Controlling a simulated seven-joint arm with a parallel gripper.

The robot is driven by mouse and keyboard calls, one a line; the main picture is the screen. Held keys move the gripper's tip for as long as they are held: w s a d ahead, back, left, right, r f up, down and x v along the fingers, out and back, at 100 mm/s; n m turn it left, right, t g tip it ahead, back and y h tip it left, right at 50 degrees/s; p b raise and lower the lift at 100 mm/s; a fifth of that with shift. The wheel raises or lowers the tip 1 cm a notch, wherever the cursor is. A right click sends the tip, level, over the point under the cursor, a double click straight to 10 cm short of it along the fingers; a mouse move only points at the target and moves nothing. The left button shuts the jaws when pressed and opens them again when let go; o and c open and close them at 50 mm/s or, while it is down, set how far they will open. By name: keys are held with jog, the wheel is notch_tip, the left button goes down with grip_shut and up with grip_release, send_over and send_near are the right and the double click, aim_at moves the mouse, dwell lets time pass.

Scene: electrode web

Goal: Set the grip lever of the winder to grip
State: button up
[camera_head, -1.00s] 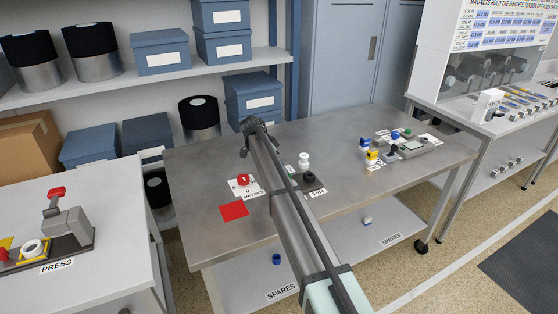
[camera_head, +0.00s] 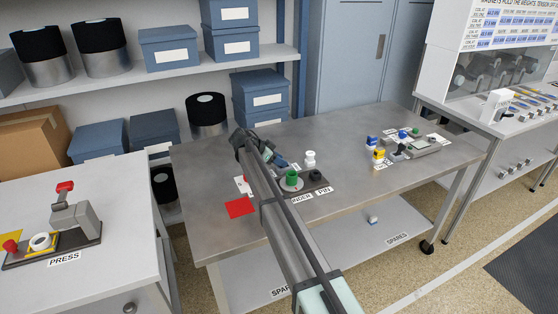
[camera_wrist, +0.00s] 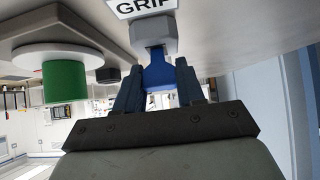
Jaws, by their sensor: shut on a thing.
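In the wrist view, my gripper (camera_wrist: 157,90) has its two dark fingers closed around a blue lever (camera_wrist: 158,76). The lever joins a grey hub (camera_wrist: 154,36) right beside a white GRIP label (camera_wrist: 142,7). The winder's green core (camera_wrist: 64,82) on a pale round disc (camera_wrist: 62,54) shows to the left. In the head view, the winder's green core (camera_head: 291,178) stands on the table in front of my gripper (camera_head: 284,163). My arm covers part of the winder and its label there, and the lever cannot be made out.
A white piece (camera_head: 309,159) and a dark pin holder (camera_head: 316,177) stand right of the winder. A red square (camera_head: 240,207) lies at the left. Blue, yellow and green items stand at the table's right. Bare table (camera_head: 342,150) lies between.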

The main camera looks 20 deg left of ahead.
jog(key=o, duration=1)
jog(key=shift+o, duration=0.2)
jog(key=shift+a, duration=0.1)
jog(key=v, duration=1.4)
jog(key=shift+d, duration=0.2)
